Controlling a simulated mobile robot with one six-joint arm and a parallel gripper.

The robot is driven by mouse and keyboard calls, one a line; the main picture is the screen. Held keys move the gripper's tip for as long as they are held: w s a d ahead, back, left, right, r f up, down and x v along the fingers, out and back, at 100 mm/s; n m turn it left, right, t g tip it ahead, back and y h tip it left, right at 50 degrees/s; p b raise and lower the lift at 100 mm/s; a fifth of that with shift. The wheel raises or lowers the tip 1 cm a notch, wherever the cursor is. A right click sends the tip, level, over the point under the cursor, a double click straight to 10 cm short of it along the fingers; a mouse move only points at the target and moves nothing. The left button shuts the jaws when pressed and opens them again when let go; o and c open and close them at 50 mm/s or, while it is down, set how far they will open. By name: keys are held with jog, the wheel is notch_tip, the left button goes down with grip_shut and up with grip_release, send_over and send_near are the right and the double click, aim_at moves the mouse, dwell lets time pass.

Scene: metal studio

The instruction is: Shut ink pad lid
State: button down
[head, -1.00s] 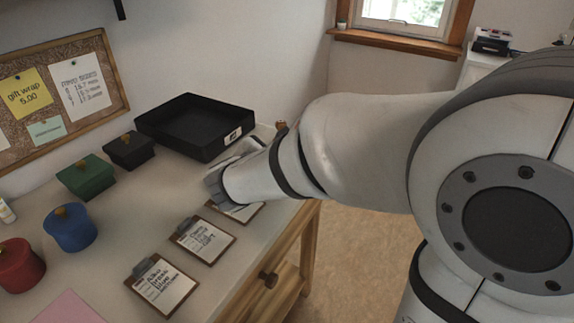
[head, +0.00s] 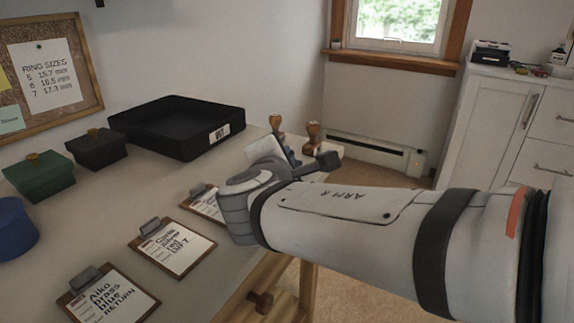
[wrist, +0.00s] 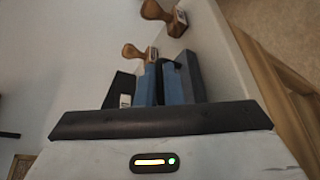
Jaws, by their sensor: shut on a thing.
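My gripper (head: 300,160) reaches over the right end of the table, its dark and blue-grey parts beside two wooden-handled stamps (head: 313,135). In the wrist view my gripper (wrist: 168,78) has its blue-grey fingers close together on a narrow dark piece. That piece seems to be the ink pad's lid, but the fingers hide most of it. The pad itself cannot be made out clearly, nor how far its lid stands open. A wooden-handled stamp (wrist: 140,52) stands just beyond the fingers.
A black labelled tray (head: 165,143) stands behind my gripper to the left. Black (head: 97,150), green (head: 40,178) and blue (head: 14,228) containers line the table's left. Clipboards (head: 172,248) lie along the front edge. A white cabinet (head: 490,125) stands at the right.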

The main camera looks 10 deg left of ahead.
jog(key=shift+f, duration=0.15)
jog(key=c, duration=1.8)
grip_release()
jog(key=shift+s+a, duration=0.1)
jog(key=p+v, duration=0.2)
jog(key=v, duration=0.4)
jog(key=shift+s, duration=0.35)
jog(key=shift+s+r+p, duration=0.25)
jog(key=shift+s+p, duration=0.15)
jog(key=shift+s, duration=0.15)
